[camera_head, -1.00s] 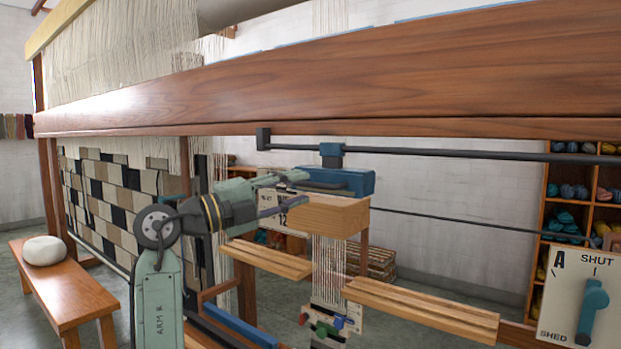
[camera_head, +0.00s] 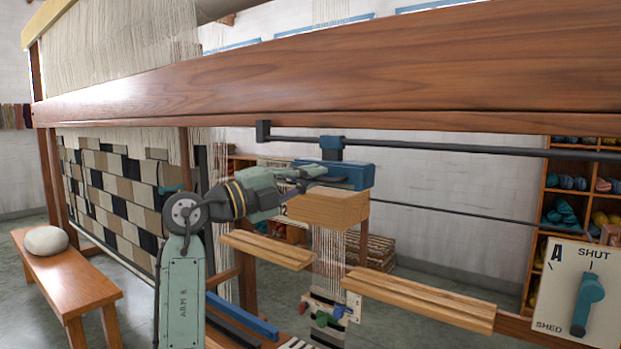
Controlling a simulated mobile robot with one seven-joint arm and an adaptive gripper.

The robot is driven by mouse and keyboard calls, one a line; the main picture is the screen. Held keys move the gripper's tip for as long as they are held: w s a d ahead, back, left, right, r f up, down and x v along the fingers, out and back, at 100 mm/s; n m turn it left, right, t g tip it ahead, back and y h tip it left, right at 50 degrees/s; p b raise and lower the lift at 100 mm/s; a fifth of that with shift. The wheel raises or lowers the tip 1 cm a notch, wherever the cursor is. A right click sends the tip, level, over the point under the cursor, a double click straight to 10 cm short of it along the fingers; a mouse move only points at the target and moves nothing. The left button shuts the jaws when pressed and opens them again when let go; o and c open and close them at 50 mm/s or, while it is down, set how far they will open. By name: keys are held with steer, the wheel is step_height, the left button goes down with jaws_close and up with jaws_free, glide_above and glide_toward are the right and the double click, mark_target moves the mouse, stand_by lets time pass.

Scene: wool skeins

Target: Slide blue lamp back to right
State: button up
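The blue lamp (camera_head: 350,176) is a long blue housing that hangs by a blue clamp (camera_head: 331,149) from a dark rail under the loom's big beam. It is near the rail's left end, above a light wooden block (camera_head: 325,208). My gripper (camera_head: 310,179) is at the lamp's left end, with its fingers overlapping the housing in this view. The fingers look closer together than before, but whether they are shut on the lamp or only beside it cannot be told. The lamp's left end is partly hidden by my fingers.
The dark rail (camera_head: 450,149) runs clear to the right of the clamp. The wooden beam (camera_head: 400,75) lies close above. Wooden slats (camera_head: 420,298) and hanging threads (camera_head: 328,255) are below. A SHUT/SHED lever panel (camera_head: 580,290) stands at the right, before wool shelves.

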jaws_close()
steer(key=shift+s+d+f, duration=0.1)
stand_by(0.3)
steer(key=shift+s+d, duration=0.15)
steer(key=shift+d, duration=0.1)
steer(key=s+d+b, duration=0.4)
steer(key=s+d, duration=0.8)
steer(key=d, duration=0.4)
steer(key=s+d+b, duration=0.4)
steer(key=s+d, duration=0.8)
steer(key=d, duration=0.4)
steer(key=shift+d, duration=0.4)
steer(key=shift+o, duration=2)
jaws_free()
steer(key=shift+d, duration=0.2)
steer(key=shift+o, duration=1.1)
steer(key=shift+a, duration=0.15)
